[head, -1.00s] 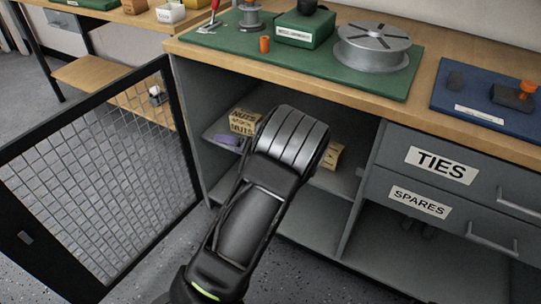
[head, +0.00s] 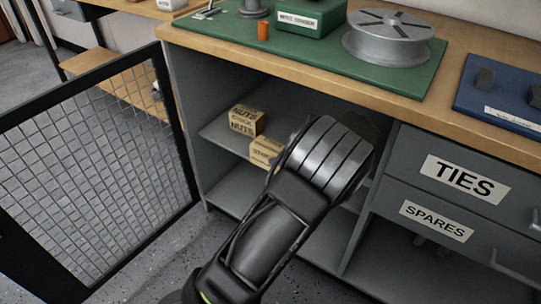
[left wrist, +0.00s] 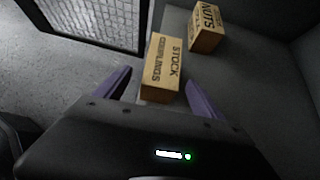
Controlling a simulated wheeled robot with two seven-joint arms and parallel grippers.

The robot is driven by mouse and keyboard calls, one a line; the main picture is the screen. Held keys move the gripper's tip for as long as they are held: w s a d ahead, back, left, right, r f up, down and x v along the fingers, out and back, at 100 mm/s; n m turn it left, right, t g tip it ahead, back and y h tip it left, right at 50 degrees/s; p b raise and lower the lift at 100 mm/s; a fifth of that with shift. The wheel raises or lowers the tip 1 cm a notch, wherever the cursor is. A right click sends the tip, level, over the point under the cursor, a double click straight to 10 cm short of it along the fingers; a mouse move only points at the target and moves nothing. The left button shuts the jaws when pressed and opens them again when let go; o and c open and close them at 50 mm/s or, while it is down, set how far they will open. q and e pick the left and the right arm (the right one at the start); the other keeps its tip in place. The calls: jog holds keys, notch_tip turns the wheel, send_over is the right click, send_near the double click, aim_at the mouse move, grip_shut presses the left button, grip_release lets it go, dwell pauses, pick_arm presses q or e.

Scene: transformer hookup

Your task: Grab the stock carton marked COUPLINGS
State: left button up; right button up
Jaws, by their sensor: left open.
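The stock carton marked COUPLINGS (left wrist: 161,70) is a tan box on the cabinet's inner shelf. In the head view a tan carton (head: 265,151) shows beside my wrist, partly hidden by it. My left gripper (left wrist: 158,80) is open, with its two purple fingers spread. In the left wrist view the near end of the COUPLINGS carton lies between the fingertips, with gaps on both sides. Whether the fingers are level with it is unclear. In the head view my arm hides the fingers. My right gripper is in neither view.
A carton marked NUTS (left wrist: 206,27) stands on the shelf behind and right of the COUPLINGS carton; it also shows in the head view (head: 246,120). A mesh door (head: 95,160) stands open at the left. Drawers marked TIES (head: 464,179) and SPARES flank the opening's right.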

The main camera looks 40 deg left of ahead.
aim_at(270, 153)
pick_arm(q)
jog(key=shift+x, duration=1.05)
jog(key=shift+b, duration=0.3)
jog(key=b+x, duration=0.2)
jog(key=x, duration=0.2)
jog(key=shift+w+a+f, duration=0.1)
jog(key=shift+f, duration=0.05)
jog(key=shift+a+f, duration=0.2)
jog(key=shift+a, duration=0.25)
grip_shut()
jog(key=shift+r, duration=0.1)
